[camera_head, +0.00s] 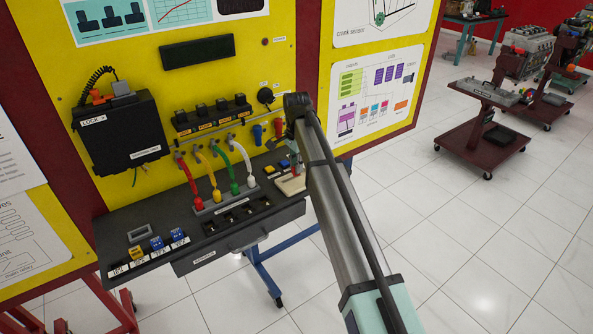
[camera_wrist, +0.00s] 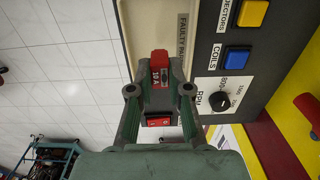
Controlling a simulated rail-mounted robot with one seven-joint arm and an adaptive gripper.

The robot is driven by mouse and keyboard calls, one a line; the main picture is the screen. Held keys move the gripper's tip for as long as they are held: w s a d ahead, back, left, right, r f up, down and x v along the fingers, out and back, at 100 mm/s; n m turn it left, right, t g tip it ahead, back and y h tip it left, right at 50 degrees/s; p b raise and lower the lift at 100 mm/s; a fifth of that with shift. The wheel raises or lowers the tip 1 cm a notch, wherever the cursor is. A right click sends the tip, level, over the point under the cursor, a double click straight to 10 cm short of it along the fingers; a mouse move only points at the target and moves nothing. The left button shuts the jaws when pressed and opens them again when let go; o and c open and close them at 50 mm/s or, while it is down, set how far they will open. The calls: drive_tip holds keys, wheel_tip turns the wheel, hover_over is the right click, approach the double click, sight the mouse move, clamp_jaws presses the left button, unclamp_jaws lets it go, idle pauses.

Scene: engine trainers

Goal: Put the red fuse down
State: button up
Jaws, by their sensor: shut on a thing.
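The red fuse (camera_wrist: 160,62), marked 10 A, is between the fingertips of my gripper (camera_wrist: 160,88) in the wrist view. My gripper is shut on it. A beige tray (camera_wrist: 140,22) lies beyond the fuse, beside a label (camera_wrist: 183,35) that reads "FAULTY" and is partly cut off. The fuse overlaps the tray in this view; I cannot tell whether it touches it. In the head view the tray (camera_head: 291,186) sits at the right end of the dark bench shelf (camera_head: 265,213), with my gripper (camera_head: 291,165) just above it, small and partly hidden by my arm.
A yellow button (camera_wrist: 253,13), a blue button (camera_wrist: 237,59) and a black knob (camera_wrist: 220,101) are close to the right of my gripper. Coloured plug leads (camera_head: 216,172) stand left of the tray.

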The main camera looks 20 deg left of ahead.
drive_tip(key=shift+f, duration=1.45)
drive_tip(key=shift+f, duration=0.15)
drive_tip(key=o, duration=0.8)
drive_tip(key=shift+c, duration=0.2)
wheel_tip(320, 180, up, 12)
drive_tip(key=shift+r+b, duration=0.2)
drive_tip(key=shift+b, duration=0.8)
